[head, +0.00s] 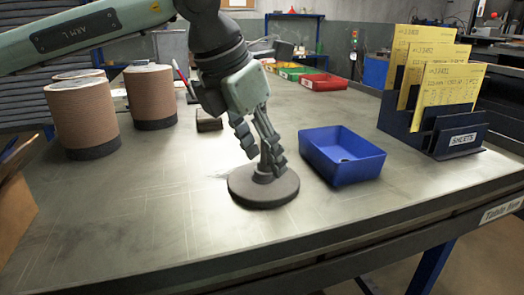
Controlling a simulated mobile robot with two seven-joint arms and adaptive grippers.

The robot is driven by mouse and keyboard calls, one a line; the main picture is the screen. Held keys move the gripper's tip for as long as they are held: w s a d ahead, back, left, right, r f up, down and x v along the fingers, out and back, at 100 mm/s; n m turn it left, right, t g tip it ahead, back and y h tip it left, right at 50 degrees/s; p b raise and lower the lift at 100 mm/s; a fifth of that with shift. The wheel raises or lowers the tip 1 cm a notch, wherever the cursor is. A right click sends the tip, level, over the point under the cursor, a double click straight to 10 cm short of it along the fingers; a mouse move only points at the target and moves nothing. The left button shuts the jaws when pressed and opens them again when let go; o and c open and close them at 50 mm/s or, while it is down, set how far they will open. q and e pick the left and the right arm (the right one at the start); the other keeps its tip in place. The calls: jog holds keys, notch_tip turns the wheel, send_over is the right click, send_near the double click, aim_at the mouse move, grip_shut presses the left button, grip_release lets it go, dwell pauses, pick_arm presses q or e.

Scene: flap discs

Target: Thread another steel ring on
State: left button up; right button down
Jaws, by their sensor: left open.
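My left gripper (266,158) points down over a round dark stand (263,189) near the front middle of the table. Its fingers are open, one on each side of the stand's short upright post (264,161), close to it. Whether a finger touches the post I cannot tell. The fingers partly hide the post, and I cannot make out a separate steel ring on it. A blue bin (352,170) stands just right of the stand. Something small and dark lies inside it, too small to identify. My right gripper is not in view.
A dark blue rack (456,137) of yellow sheets stands at the right. Red (323,82), green and yellow bins sit at the back. The front left of the table (130,220) is clear.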

pick_arm(q)
jog(key=v, duration=1.2)
jog(key=shift+w, duration=0.1)
notch_tip(320, 180, up, 5)
jog(key=p, duration=0.3)
jog(key=shift+f, duration=0.2)
dwell(0.6)
